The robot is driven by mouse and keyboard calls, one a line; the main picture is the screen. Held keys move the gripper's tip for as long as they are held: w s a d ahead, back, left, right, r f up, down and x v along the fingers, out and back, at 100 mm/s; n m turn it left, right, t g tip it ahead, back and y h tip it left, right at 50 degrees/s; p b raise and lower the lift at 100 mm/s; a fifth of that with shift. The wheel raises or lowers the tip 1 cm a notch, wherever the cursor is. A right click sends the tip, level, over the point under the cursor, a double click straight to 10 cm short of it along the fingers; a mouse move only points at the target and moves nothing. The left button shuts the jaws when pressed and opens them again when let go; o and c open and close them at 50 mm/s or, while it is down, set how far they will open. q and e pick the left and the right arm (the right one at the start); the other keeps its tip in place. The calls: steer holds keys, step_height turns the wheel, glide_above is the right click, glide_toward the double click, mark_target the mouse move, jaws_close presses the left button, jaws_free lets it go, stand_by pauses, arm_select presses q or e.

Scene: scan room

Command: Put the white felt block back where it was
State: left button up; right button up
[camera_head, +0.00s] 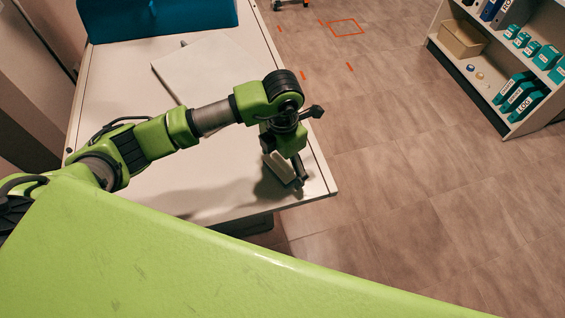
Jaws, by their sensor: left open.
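A small whitish block (279,168), which looks like the white felt block, is at the front right corner of the white table (225,190). My left gripper (290,176) points down right at it, with a dark finger on the block's right side. The gripper is open. The other finger is mostly hidden, and I cannot tell whether the fingers touch the block or whether it rests fully on the table. My right gripper is not in view.
A pale flat slab (208,62) lies on the table behind my left arm. A teal panel or bin (160,16) stands at the table's far end. A shelf unit (505,60) with teal binders and a tan box (461,39) stands at right.

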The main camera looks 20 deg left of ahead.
mark_target(283, 160)
arm_select(q)
steer(key=shift+r, duration=0.2)
steer(key=shift+w+r, duration=0.1)
steer(key=shift+r, duration=0.3)
step_height(283, 160, up, 10)
steer(key=b, duration=0.3)
steer(key=shift+f, duration=0.1)
steer(key=shift+r, duration=0.65)
steer(key=shift+f, duration=0.1)
